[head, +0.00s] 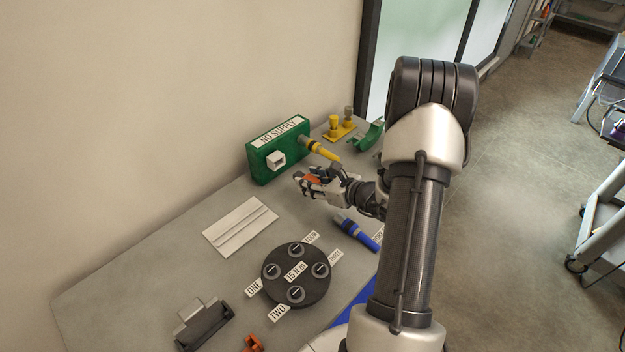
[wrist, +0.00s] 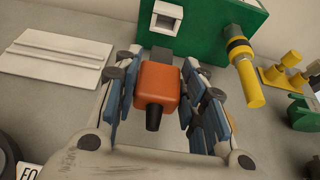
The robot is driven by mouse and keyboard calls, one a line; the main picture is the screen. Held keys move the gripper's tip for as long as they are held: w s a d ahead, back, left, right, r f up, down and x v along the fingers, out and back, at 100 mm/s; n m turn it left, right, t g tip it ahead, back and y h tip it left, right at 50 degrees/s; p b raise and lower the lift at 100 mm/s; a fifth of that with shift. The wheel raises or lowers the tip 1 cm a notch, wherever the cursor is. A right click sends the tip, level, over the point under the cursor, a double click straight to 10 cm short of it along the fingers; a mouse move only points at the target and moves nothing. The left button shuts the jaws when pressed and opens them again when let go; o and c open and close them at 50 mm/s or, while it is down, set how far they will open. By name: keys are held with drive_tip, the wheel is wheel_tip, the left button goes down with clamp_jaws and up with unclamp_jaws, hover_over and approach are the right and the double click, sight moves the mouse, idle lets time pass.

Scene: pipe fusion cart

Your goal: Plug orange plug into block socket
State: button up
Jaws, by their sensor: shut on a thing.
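The orange plug (wrist: 159,84) is between the fingers of my gripper (wrist: 160,95), with its dark cable end toward the wrist camera and its grey front end pointing at the green block. In the head view the plug (head: 313,180) shows as a small orange patch inside my gripper (head: 312,184). The green block (head: 280,153) stands by the wall, labelled "NO SUPPLY". Its white square socket (head: 276,159) faces the table; the socket (wrist: 167,17) also shows in the wrist view, just beyond the plug's front end. The plug appears apart from the socket.
A yellow connector (head: 322,149) sticks out of the block, right of the socket and close to my gripper. A blue connector (head: 357,233) lies below my gripper. A white grooved plate (head: 240,226) and a black round dial (head: 296,275) lie to the left and front.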

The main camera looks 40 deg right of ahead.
sight(298, 173)
drive_tip(key=shift+w+a+b, duration=0.2)
drive_tip(key=shift+w+b, duration=0.15)
drive_tip(key=shift+w, duration=1.05)
drive_tip(key=shift+w+a+b, duration=0.15)
drive_tip(key=shift+w+b, duration=0.15)
drive_tip(key=shift+w, duration=1.05)
drive_tip(key=shift+w+a+b, duration=0.15)
drive_tip(key=shift+w+b, duration=0.3)
drive_tip(key=shift+w, duration=0.6)
drive_tip(key=shift+w+a+b, duration=0.15)
drive_tip(key=shift+w+b, duration=0.25)
drive_tip(key=shift+w, duration=0.65)
drive_tip(key=o, duration=1.2)
drive_tip(key=v, duration=1.2)
